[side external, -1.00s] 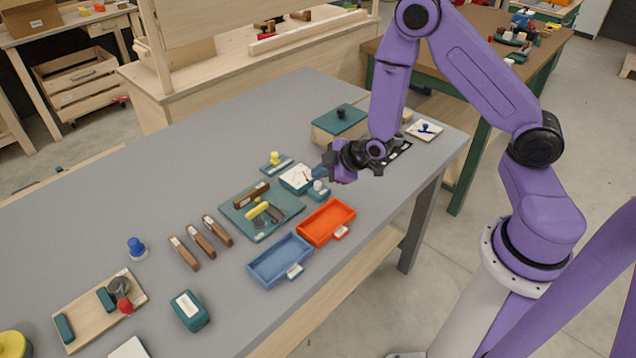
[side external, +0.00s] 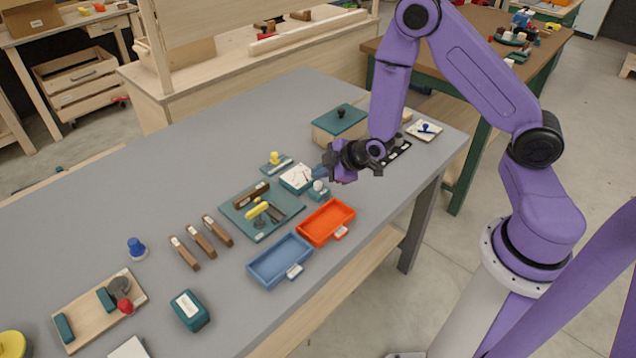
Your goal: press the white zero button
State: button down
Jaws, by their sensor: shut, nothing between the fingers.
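A small teal block with a white round button (side external: 318,185) stands near the middle of the grey table, in the side external view. I take this to be the white zero button. A white-faced teal box (side external: 296,178), which looks like a dial gauge, is just left of it. My gripper (side external: 324,172) is shut and empty, with its fingers pointing left, just above and behind the button in the picture. Its fingertips overlap the right edge of the box. I cannot tell whether they touch the button or the box.
Blue (side external: 280,262) and orange (side external: 326,222) trays lie in front. A teal board (side external: 262,222) with a yellow-handled piece is to the left. A yellow-knobbed block (side external: 275,160) and a teal-lidded box (side external: 340,120) stand behind.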

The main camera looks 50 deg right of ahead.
aim_at(321, 190)
jog(key=shift+f, duration=0.1)
dwell(0.3)
jog(key=shift+f, duration=0.35)
jog(key=shift+f, duration=0.95)
dwell(1.4)
jog(key=shift+r, duration=1.4)
jog(key=shift+r, duration=2.5)
